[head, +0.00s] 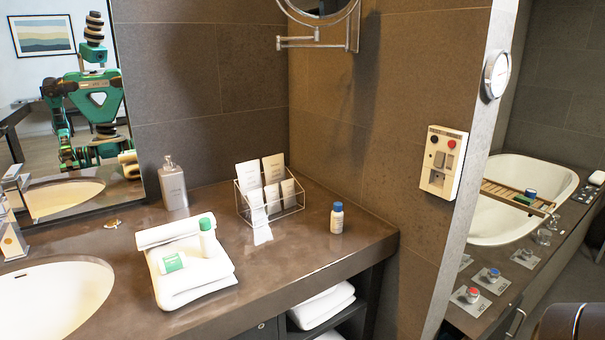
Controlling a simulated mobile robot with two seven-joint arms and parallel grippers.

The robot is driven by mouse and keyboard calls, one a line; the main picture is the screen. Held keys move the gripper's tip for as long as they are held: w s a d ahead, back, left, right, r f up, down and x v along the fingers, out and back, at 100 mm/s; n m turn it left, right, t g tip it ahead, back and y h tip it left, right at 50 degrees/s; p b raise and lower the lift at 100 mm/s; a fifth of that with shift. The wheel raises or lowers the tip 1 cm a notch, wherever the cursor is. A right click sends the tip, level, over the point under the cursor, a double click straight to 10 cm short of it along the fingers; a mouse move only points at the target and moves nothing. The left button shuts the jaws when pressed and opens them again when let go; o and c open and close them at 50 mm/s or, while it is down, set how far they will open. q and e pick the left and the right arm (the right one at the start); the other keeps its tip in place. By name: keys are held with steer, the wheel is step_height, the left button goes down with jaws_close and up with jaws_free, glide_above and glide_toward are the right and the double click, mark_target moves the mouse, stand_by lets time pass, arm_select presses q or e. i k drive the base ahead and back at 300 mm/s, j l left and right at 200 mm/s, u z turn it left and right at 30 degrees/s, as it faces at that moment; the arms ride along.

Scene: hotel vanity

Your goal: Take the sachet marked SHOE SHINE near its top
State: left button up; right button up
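Several sachets stand in a clear wire-frame rack (302,207) on the brown counter. At the back are a tall white sachet (249,176) and a tall tan sachet (273,168). In front are smaller grey-white sachets, one at the right (288,191), one in the middle (272,197) and one at the left (257,210). A white slip (262,235) hangs or lies at the rack's front. The print is too small to read, so I cannot tell which is marked SHOE SHINE.
A blue-capped bottle (337,218) stands right of the rack. Left of it are a folded towel (190,285) with a green-capped bottle (208,238) and a green-and-white packet (172,263). A grey dispenser (174,186) stands behind, with a sink (50,300) at left. The front counter is bare.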

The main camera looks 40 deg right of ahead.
mark_target(274, 165)
steer(key=z, duration=1.15)
steer(key=l+z, duration=0.3)
steer(key=l, duration=0.35)
